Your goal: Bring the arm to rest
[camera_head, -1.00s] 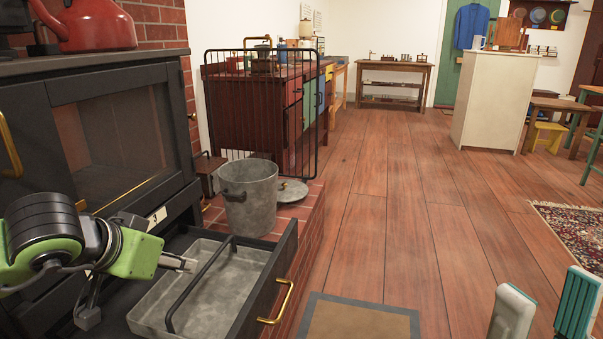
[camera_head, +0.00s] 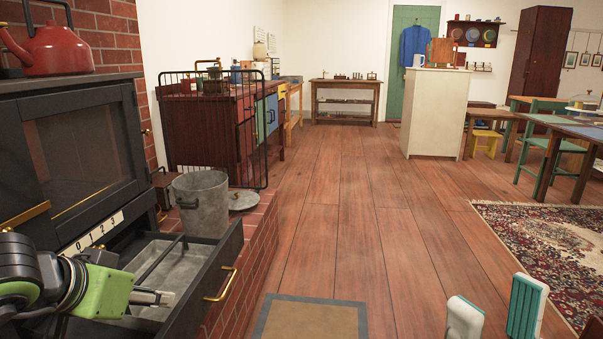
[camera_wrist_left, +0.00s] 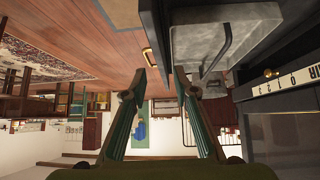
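My left arm, black and green, comes in at the lower left of the head view. Its gripper (camera_head: 160,298) is over the near part of the open stove drawer (camera_head: 232,252), which holds a grey metal pan (camera_head: 178,268). In the left wrist view, which looks upside down, the two teal-padded fingers (camera_wrist_left: 161,72) stand apart with nothing between them. The pan also shows there (camera_wrist_left: 186,45), beyond the fingertips. My right gripper (camera_head: 495,314) shows only as two upright fingertips at the bottom right, apart and empty. The rest of the right arm is out of frame.
The black stove (camera_head: 78,150) carries a red kettle (camera_head: 50,48). A grey bucket (camera_head: 200,200) and its lid (camera_head: 243,200) rest on the brick hearth (camera_head: 264,240). A brown mat (camera_head: 312,318) lies on the floor. The middle of the wooden floor is clear.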

